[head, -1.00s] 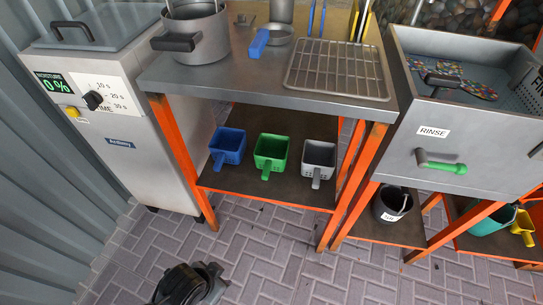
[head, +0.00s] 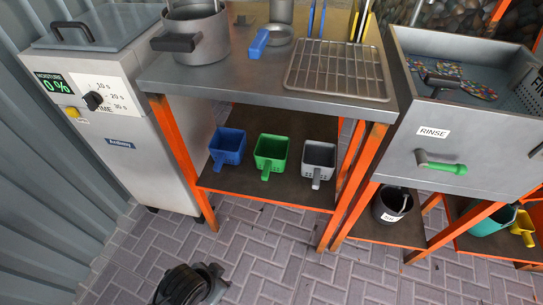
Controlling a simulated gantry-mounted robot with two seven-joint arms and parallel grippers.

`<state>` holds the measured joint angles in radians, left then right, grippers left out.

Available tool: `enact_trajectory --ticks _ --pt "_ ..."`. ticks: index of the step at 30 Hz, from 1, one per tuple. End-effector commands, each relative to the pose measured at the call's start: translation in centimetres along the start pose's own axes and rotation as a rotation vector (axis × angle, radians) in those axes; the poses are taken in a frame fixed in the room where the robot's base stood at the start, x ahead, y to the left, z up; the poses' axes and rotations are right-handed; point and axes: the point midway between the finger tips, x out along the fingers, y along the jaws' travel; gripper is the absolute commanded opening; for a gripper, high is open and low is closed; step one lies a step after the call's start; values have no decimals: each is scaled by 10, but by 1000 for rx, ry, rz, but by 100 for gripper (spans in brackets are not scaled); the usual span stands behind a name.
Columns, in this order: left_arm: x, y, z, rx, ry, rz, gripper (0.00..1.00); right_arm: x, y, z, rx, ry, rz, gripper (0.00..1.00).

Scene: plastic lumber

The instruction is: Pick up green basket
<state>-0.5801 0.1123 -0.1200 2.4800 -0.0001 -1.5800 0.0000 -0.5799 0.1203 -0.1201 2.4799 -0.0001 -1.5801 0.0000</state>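The green basket (head: 271,150) stands upright on the lower shelf under the metal worktable. It is a small square open-topped scoop with a handle pointing toward me. It sits between a blue basket (head: 228,147) on its left and a grey basket (head: 318,160) on its right, with small gaps between them. The green basket looks empty and nothing touches it from above. No fingers of either gripper can be made out. A dark rounded part of my own body shows at the bottom edge, well in front of the shelf.
Orange table legs (head: 186,150) frame the shelf opening, and the worktable (head: 240,83) covers it. A grey moisture machine (head: 130,150) stands at left. A rinse sink (head: 460,145) stands at right, with a black bucket (head: 385,206) below. The paved floor (head: 290,255) in front is open.

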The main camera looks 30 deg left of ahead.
Motion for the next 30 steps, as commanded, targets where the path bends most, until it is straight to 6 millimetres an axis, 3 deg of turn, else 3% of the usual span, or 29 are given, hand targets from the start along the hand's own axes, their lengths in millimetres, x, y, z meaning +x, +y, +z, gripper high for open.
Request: enact_trajectory --ticks 5,24,30 --pt "0 -1 0 5 -1 -4 43 0 0 0 0 0 0 2" --pt "0 -2 1 10 -2 -8 43 0 0 0 0 0 0 100" --pt "0 -1 0 2 0 -2 43 0 0 -1 2 2 -1 100"
